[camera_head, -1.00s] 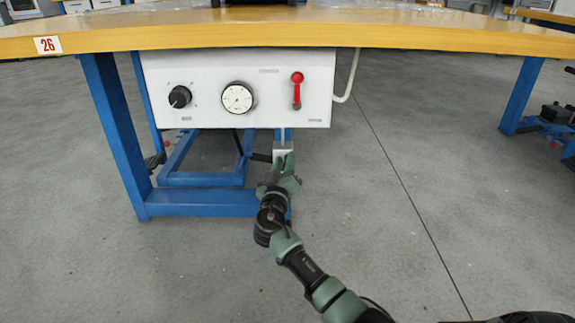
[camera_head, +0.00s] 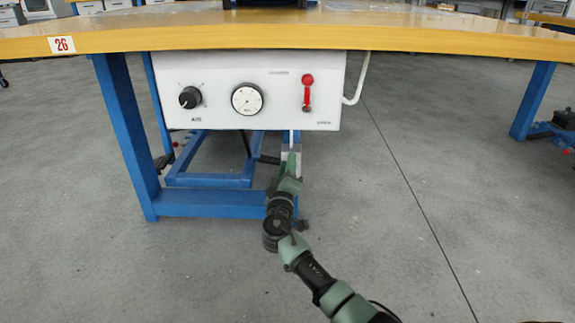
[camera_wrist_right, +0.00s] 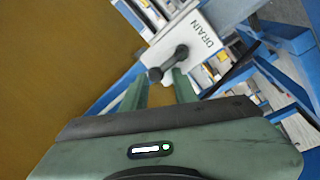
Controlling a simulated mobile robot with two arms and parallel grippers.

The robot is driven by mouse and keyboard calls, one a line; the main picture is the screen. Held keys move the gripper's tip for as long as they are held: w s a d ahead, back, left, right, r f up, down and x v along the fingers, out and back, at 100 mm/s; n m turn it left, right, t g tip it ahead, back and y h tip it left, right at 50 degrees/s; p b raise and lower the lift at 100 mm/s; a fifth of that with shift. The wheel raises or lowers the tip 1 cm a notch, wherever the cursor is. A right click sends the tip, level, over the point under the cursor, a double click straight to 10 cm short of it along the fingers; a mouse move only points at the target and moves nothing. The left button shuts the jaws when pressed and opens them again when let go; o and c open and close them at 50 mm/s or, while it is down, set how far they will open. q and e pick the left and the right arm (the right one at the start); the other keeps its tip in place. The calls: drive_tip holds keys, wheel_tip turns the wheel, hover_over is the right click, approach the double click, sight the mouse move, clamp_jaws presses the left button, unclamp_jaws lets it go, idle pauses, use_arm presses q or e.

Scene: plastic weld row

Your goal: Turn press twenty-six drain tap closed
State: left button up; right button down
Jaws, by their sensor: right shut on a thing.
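The drain tap has a black lever handle (camera_wrist_right: 168,64) on a white plate marked DRAIN (camera_wrist_right: 198,38), in the right wrist view. In the head view the tap's pale plate (camera_head: 291,152) hangs under the control box, mostly behind my gripper. My right gripper (camera_head: 290,165) is at the tap, below the box. In the right wrist view its two green fingers (camera_wrist_right: 160,84) are on either side of the black handle, shut on it. The handle slants between the fingertips. My left gripper is not in view.
The white control box (camera_head: 215,112) carries a black knob (camera_head: 190,97), a round gauge (camera_head: 247,99) and a red lever (camera_head: 308,93). Blue legs (camera_head: 128,140) stand left. Grey floor (camera_head: 460,210) is clear right.

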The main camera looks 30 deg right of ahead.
drive_tip(key=shift+s+d+f, duration=0.2)
drive_tip(key=shift+d+f, duration=0.05)
drive_tip(key=shift+f, duration=0.25)
drive_tip(key=c, duration=1)
unclamp_jaws()
drive_tip(key=shift+d, duration=0.1)
drive_tip(key=shift+w+r, duration=0.1)
drive_tip(key=shift+r, duration=0.1)
drive_tip(key=shift+a, duration=0.25)
drive_tip(key=p+v, duration=0.3)
drive_tip(key=v, duration=0.4)
drive_tip(key=shift+s+a+f, duration=0.15)
drive_tip(key=shift+s, duration=0.15)
